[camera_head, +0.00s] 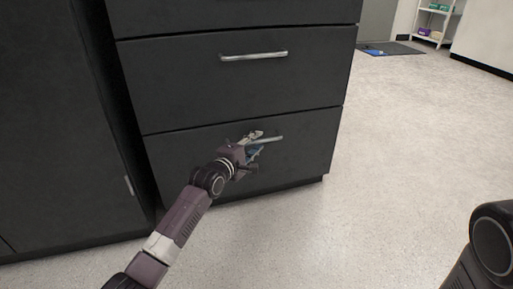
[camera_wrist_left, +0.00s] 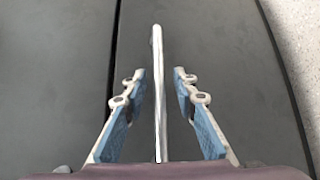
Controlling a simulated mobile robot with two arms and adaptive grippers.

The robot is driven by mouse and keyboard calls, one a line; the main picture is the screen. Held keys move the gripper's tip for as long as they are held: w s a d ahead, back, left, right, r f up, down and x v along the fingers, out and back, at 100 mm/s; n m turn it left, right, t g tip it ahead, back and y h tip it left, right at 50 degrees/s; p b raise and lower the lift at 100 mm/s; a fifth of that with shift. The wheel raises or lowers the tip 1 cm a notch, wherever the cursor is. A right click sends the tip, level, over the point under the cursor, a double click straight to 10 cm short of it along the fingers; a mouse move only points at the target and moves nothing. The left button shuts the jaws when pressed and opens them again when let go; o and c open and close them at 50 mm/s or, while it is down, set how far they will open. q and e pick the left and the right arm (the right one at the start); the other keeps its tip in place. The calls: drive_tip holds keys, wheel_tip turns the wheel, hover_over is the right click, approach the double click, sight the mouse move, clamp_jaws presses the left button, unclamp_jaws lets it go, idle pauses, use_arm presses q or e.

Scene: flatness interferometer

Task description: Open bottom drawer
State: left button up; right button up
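The bottom drawer (camera_head: 305,160) is the lowest front of a dark grey cabinet and looks shut, flush with the drawer above. Its silver bar handle (camera_head: 268,139) runs sideways across the front. My left gripper (camera_head: 256,145) is at this handle and covers its left part. In the left wrist view the handle (camera_wrist_left: 158,90) stands between the two blue-padded fingers of the gripper (camera_wrist_left: 159,95), with a gap on each side. The fingers are open and do not touch it. My right gripper is not in view; only part of my right arm shows at the lower right.
The drawer above (camera_head: 230,85) has its own silver handle (camera_head: 254,56) and is shut. A dark cabinet (camera_head: 60,140) stands at the left. The pale floor (camera_head: 400,150) is clear in front and to the right. A shelf (camera_head: 433,22) and a dark mat (camera_head: 390,48) are far back.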

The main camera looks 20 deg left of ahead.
use_arm(q)
drive_tip(key=shift+w, duration=0.2)
clamp_jaws()
idle(0.3)
